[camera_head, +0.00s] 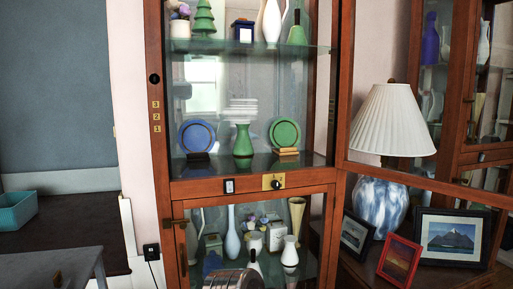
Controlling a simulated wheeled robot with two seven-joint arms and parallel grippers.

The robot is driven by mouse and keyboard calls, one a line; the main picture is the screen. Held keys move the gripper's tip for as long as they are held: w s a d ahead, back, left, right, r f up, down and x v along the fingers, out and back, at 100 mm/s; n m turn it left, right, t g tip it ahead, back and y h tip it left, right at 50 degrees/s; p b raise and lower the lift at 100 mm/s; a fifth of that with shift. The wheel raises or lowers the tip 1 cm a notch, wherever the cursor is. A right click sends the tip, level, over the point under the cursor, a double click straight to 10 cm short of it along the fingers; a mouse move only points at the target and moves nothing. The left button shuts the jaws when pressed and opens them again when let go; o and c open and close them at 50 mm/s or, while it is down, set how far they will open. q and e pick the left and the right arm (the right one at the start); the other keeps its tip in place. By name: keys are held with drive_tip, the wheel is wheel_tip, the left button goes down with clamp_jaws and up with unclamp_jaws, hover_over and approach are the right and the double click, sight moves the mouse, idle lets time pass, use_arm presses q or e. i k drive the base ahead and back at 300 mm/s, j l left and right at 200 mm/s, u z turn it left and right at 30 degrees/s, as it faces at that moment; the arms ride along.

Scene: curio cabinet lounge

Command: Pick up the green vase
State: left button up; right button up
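A green vase (243,140) with a narrow neck and flared rim stands upright on the cabinet's middle shelf. It stands between a blue plate (197,136) on a stand and a green plate (285,134) on a stand. Another green vase-like piece (297,35) stands on the shelf above, beside a tall white vase (272,22). Neither of my grippers can be made out in this view. A rounded metallic shape shows at the bottom edge, and I cannot tell what it is.
The wooden cabinet (161,130) has a framed glass door that appears swung out to the right. Several vases stand in its lower compartment. Right are a lamp (392,120) and framed pictures (450,238). A teal tray (17,209) lies at left.

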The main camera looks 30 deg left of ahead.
sight(243, 152)
drive_tip(key=i+l+u, duration=0.2)
drive_tip(key=u, duration=0.15)
drive_tip(key=i+l+u, duration=0.15)
drive_tip(key=u, duration=0.2)
drive_tip(key=i+l+u, duration=0.1)
drive_tip(key=l+u, duration=0.25)
